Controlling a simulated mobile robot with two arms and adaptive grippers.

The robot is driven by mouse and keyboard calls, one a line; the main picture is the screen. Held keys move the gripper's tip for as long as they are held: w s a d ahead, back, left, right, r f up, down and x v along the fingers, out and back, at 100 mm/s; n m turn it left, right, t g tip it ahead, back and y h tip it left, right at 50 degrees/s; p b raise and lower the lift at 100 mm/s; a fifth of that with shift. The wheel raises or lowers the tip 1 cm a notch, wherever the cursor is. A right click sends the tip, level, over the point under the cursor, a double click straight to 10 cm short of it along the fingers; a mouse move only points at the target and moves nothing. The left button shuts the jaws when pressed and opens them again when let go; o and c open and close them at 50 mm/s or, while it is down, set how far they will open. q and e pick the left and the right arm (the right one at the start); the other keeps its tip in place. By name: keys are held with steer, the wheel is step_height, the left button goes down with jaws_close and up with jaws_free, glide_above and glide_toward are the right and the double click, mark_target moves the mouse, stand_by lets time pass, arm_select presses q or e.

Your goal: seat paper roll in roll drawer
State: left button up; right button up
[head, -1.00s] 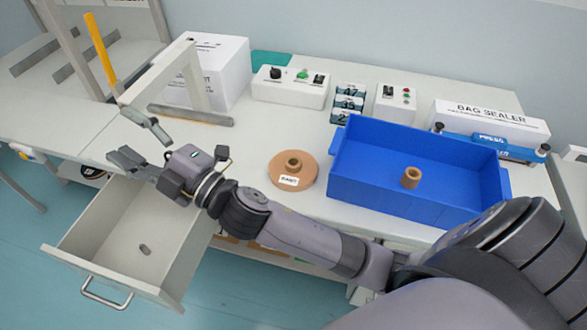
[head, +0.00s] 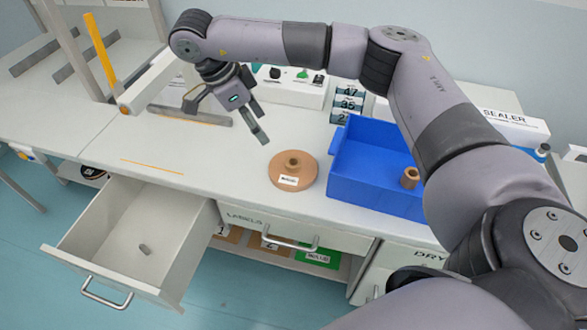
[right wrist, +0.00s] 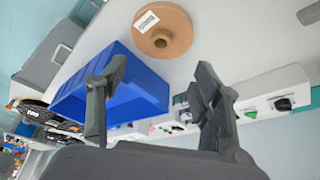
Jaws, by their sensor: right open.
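The brown paper roll (head: 281,180), a flat disc with a raised core and a white label, lies on the bench left of the blue bin. It also shows in the right wrist view (right wrist: 178,42). My right gripper (head: 226,122) is open and empty above the bench, left of and apart from the roll. Its spread fingers show in the right wrist view (right wrist: 160,68). My left gripper is out of view.
The blue bin (head: 372,200) holds a small brown core (head: 410,177). A control box (head: 290,88) and number displays (head: 347,104) stand at the back. A shut labels drawer (head: 290,232) is below the roll. The bench left of the roll is clear.

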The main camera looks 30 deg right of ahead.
glide_toward(291, 159)
steer(key=shift+s+d+f, duration=0.25)
steer(key=shift+s+f, duration=0.65)
steer(key=shift+s, duration=0.05)
steer(key=p+x, duration=0.2)
steer(key=x, duration=0.3)
steer(key=shift+f, duration=0.15)
steer(key=shift+d+f, duration=0.2)
steer(key=shift+f, duration=0.2)
steer(key=shift+s, duration=0.1)
steer(key=c, duration=1.3)
jaws_close()
steer(key=shift+r, duration=0.1)
